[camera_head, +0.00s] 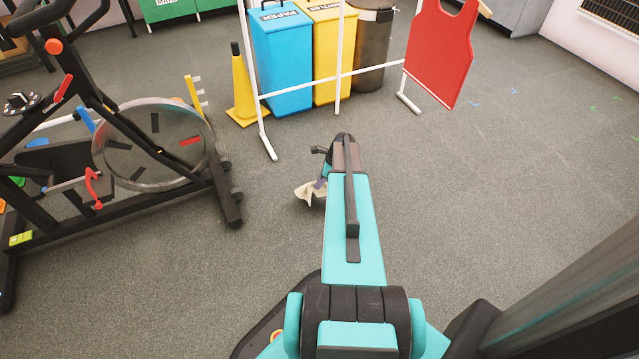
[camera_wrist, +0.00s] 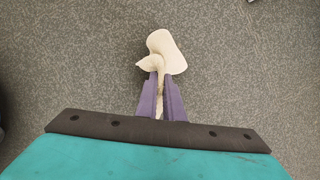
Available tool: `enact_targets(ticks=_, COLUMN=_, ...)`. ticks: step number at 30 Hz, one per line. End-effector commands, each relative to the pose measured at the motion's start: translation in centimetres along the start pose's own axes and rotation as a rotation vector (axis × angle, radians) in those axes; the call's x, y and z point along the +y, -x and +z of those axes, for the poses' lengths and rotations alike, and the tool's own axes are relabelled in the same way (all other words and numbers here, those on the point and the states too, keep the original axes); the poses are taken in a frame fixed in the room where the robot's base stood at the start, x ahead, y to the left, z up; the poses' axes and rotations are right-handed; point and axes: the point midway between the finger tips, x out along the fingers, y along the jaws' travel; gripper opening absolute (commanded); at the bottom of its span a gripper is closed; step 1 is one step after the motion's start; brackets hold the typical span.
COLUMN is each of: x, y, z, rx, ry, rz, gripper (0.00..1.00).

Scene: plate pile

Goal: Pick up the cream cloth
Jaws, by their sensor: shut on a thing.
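The cream cloth (camera_wrist: 168,50) is bunched between the two purple fingers of my gripper (camera_wrist: 160,82) in the wrist view. A wide flap of it spreads out past the fingertips, and a thin strip shows between the fingers. In the head view the cloth (camera_head: 307,192) shows at the left of my gripper (camera_head: 320,184), which is partly hidden behind my arm. My gripper is shut on the cloth. I cannot tell whether the cloth touches the floor or hangs just above it.
An exercise bike (camera_head: 150,155) stands at the left. A white frame (camera_head: 300,88), a yellow cone (camera_head: 242,90), a blue paper bin (camera_head: 283,62), a yellow bin (camera_head: 330,55) and a red bib (camera_head: 440,50) stand at the back. Grey floor (camera_head: 500,190) at the right is clear.

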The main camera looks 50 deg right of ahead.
Motion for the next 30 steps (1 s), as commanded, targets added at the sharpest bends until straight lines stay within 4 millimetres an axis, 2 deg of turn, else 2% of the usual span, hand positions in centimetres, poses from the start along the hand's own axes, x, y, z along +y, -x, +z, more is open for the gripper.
enact_targets(ticks=10, x=0.0, y=0.6, z=0.2, rx=0.000, ry=0.000, rz=0.000, gripper=0.00)
enact_targets(ticks=30, x=0.0, y=7.6, z=2.7, rx=0.000, ry=-0.001, rz=0.000, gripper=0.00)
